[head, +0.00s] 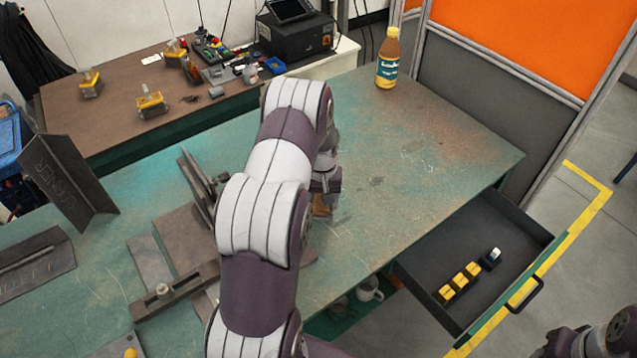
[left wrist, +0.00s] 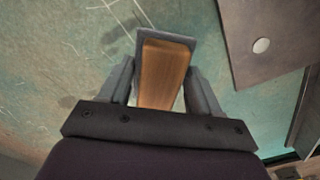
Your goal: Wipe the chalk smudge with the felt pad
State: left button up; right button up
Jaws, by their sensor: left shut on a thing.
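My left gripper (head: 325,190) is low over the green worktable (head: 440,135), partly hidden by my arm in the head view. In the left wrist view my left gripper (left wrist: 160,85) is shut on the felt pad (left wrist: 165,75), a block with a wooden back and a grey edge at its far end. The pad's brown side (head: 321,207) just shows in the head view. I cannot tell whether it touches the table. Thin white marks (left wrist: 128,12) lie on the table beyond the pad; I cannot tell whether they are the chalk smudge. Part of my right arm shows at lower right, its fingers unclear.
Steel plates and a clamp bar (head: 175,292) lie left of my arm. An angled plate (head: 67,180) stands at far left. A bottle (head: 388,58) stands at the back edge. An open drawer (head: 415,268) juts out at right. The table right of my gripper is clear.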

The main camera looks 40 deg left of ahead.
pick_arm(q)
notch_tip(320, 180, up, 4)
jog(key=shift+s+f+p, duration=0.1)
jog(key=shift+f+p, duration=0.05)
jog(key=shift+p, duration=1.05)
jog(key=shift+r+p, duration=0.4)
jog(key=shift+r, duration=0.15)
